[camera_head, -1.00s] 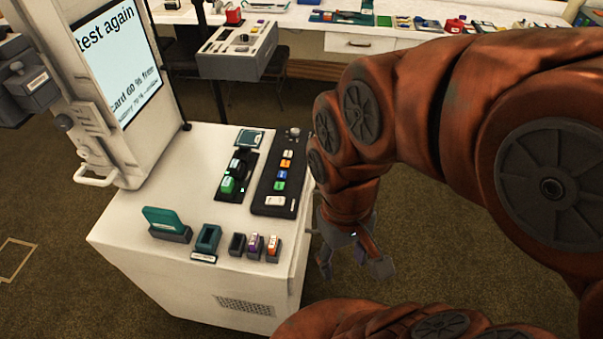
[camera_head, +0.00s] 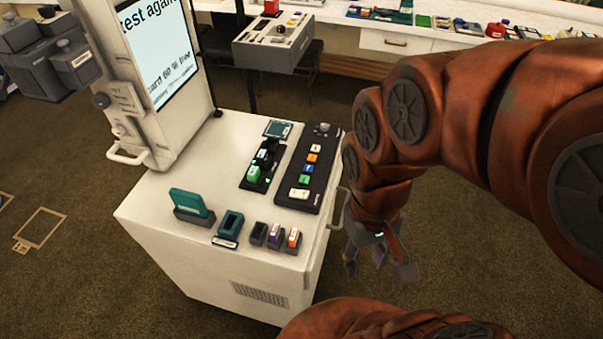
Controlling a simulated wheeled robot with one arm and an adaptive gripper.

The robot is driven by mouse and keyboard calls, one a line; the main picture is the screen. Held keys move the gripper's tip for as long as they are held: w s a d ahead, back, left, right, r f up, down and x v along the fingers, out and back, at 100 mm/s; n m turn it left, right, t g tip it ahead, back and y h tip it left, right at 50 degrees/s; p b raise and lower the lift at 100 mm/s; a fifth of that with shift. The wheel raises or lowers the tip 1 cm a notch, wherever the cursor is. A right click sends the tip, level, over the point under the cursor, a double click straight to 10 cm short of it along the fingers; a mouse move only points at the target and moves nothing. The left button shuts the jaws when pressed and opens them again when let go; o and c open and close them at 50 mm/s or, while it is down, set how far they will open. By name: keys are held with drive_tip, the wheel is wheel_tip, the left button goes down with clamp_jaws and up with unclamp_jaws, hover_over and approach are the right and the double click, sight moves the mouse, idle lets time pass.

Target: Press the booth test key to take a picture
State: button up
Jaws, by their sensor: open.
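A black key panel (camera_head: 309,168) lies on the right part of the white booth cabinet's top. It carries several coloured keys in a row: white, orange, blue, green and a wider white one (camera_head: 299,193) at the near end, plus a knob at the far end. Their labels are too small to read. A tall screen (camera_head: 158,48) on the cabinet shows "test again" and a card line. My gripper (camera_head: 380,268) hangs open and empty to the right of the cabinet, below its top and apart from the panel.
Left of the panel is a black holder with a green block (camera_head: 254,173). Along the cabinet's front edge stand a teal card holder (camera_head: 188,203), a teal-framed block (camera_head: 230,226) and small coloured blocks. A grey control box (camera_head: 273,42) and a cluttered counter are behind.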

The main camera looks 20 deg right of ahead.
clamp_jaws()
idle(1.3)
